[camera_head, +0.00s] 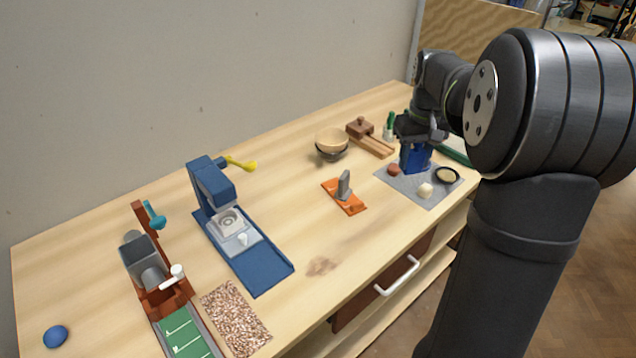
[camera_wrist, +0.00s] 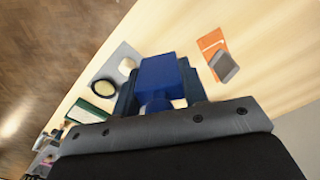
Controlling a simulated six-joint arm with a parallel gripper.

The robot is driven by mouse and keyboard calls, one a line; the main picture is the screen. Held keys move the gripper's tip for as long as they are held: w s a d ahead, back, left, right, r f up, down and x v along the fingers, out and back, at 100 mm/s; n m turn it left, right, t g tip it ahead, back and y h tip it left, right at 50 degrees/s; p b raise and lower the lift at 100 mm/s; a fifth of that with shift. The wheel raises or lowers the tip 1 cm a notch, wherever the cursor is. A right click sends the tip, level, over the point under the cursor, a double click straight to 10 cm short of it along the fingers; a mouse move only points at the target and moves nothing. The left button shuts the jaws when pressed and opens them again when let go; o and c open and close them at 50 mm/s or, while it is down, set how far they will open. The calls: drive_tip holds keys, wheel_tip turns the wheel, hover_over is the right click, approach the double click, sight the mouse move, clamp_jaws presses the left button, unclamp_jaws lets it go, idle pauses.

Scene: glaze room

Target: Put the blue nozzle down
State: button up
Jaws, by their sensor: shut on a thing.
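The blue nozzle (camera_head: 414,159) is held by my gripper (camera_head: 417,143), over the back part of a grey mat (camera_head: 408,190) at the right of the table. In the wrist view the nozzle (camera_wrist: 158,72) shows as a blue block between the two dark fingers of my gripper (camera_wrist: 158,92), which are shut on it. Its lower end is close to the mat; I cannot tell whether it touches. Part of it is hidden by the gripper.
On the mat are a reddish-brown piece (camera_head: 394,169), a cream piece (camera_head: 425,190) and a dark-rimmed round dish (camera_head: 447,175). An orange base with a grey upright (camera_head: 344,186) stands left of the mat. Stacked bowls (camera_head: 331,143) and a wooden piece (camera_head: 372,142) are behind.

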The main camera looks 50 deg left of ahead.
drive_tip(key=s+a+n, duration=0.6)
drive_tip(key=s+a, duration=0.7)
drive_tip(key=s+a+f, duration=0.2)
drive_tip(key=a+f, duration=0.1)
drive_tip(key=f, duration=0.1)
drive_tip(key=s+a+f, duration=0.2)
drive_tip(key=a+f, duration=0.1)
drive_tip(key=s+a+f, duration=0.2)
drive_tip(key=a+f, duration=0.1)
drive_tip(key=f, duration=0.1)
drive_tip(key=shift+s+f, duration=0.2)
drive_tip(key=shift+f, duration=0.1)
drive_tip(key=shift+s+a+f, duration=0.2)
drive_tip(key=shift+a+f, duration=0.15)
drive_tip(key=shift+f, duration=1.9)
drive_tip(key=shift+f, duration=0.15)
drive_tip(key=o, duration=1)
drive_tip(key=shift+c, duration=0.2)
